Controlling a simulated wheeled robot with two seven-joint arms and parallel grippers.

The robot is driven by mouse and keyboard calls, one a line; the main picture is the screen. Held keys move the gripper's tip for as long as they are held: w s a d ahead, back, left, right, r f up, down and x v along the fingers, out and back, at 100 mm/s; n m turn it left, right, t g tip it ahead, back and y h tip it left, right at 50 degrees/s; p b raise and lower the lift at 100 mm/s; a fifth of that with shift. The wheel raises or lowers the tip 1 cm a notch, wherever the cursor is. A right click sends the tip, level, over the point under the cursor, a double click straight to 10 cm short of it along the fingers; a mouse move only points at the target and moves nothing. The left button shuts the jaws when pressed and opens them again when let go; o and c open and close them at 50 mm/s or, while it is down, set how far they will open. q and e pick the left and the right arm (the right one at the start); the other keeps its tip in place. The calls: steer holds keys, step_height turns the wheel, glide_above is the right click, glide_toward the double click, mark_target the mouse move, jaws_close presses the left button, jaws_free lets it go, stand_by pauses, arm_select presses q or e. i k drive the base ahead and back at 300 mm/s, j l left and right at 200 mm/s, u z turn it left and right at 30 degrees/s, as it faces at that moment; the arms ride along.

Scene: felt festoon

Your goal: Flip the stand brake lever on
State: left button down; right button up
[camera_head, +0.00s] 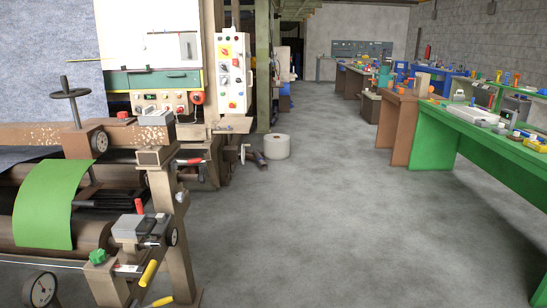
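A brown machine stand (170,220) with rollers fills the left side of the head view. Several levers are on it. A yellow-handled lever (149,273) slants at the stand's lower front. A red-handled lever (188,162) lies roughly level near the top of the post. A short red handle (138,205) stands upright on a grey box (129,228). I cannot tell which of these is the stand brake lever, nor its setting. Neither of my grippers is in view.
A green sheet (45,205) drapes over the roller. Round gauges, one a dial (40,289), and a black handwheel (70,94) stick out from the machine. A white roll (276,147) stands on the floor. Green (455,150) and brown benches line the right. The middle floor is clear.

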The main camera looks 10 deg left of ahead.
mark_target(175, 165)
steer(key=i, duration=2.45)
steer(key=u, duration=0.3)
